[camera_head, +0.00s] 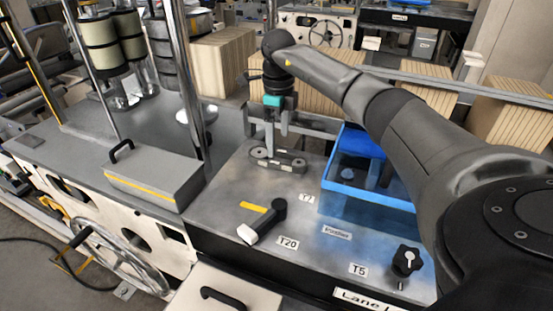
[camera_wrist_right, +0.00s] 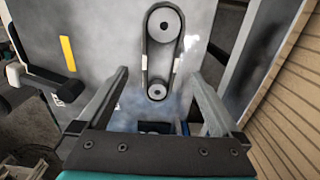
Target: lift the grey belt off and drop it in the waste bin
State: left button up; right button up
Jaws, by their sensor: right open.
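The grey belt (camera_wrist_right: 145,58) is a dark loop around two round pulleys on the metal worktop in the right wrist view. In the head view the belt (camera_head: 277,160) lies flat near the middle of the worktop. My right gripper (camera_head: 276,133) points down just above it. Its open fingers (camera_wrist_right: 160,75) stand apart on either side of the belt in the wrist view, with nothing held. A blue open-topped bin (camera_head: 340,205) stands to the right of the belt; I cannot tell from its label whether it is the waste bin. My left gripper is not in view.
A grey box with a handle (camera_head: 155,178) stands left of the belt. A black-and-white lever (camera_head: 265,220) and a black knob (camera_head: 406,260) are on the worktop in front. Upright metal posts (camera_head: 190,80) rise at the left. Cardboard stacks (camera_head: 222,62) stand behind.

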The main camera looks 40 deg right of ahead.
jog(key=f, duration=0.5)
jog(key=shift+w+f, duration=0.15)
jog(key=shift+w, duration=0.1)
jog(key=c, duration=1.4)
jog(key=shift+c, duration=0.2)
